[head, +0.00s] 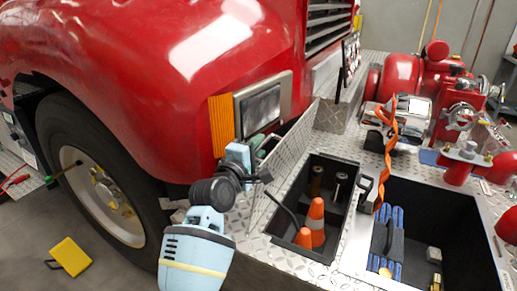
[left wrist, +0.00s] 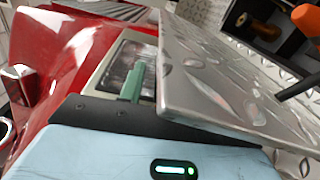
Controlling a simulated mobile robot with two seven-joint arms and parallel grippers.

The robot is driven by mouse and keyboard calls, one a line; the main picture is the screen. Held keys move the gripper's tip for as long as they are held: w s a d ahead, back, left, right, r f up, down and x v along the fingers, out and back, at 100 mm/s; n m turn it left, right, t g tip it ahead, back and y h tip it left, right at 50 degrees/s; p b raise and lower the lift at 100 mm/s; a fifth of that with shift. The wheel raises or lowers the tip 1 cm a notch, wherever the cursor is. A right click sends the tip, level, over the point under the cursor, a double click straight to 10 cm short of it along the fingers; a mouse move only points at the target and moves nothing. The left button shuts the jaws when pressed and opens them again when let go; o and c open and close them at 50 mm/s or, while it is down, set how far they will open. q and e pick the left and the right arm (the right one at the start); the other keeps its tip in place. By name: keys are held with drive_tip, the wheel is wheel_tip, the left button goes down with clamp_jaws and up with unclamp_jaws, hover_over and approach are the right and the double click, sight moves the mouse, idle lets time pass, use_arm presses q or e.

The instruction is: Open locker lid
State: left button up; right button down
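The locker lid (head: 286,158) is a silver diamond-plate panel. It stands raised and steeply tilted along the left side of the locker (head: 318,210), whose black interior is open to view. Orange cones (head: 314,222) are inside. My left gripper (head: 263,151) is at the lid's outer left side, close to the truck's headlight. In the left wrist view the lid (left wrist: 235,85) fills the right half, and one green finger (left wrist: 134,83) shows beside its edge. The other finger is hidden, so I cannot tell the opening or whether it touches the lid. My right gripper is out of view.
The red truck fender (head: 150,80) and headlight (head: 262,107) are close to my left arm. A second open compartment (head: 445,215) with blue items lies to the right. Red pump fittings (head: 400,78) stand behind it. A yellow block (head: 70,256) is on the floor at left.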

use_arm(q)
drive_tip(key=shift+w+d, duration=0.1)
drive_tip(key=shift+w, duration=0.2)
clamp_jaws()
drive_tip(key=shift+r, duration=0.1)
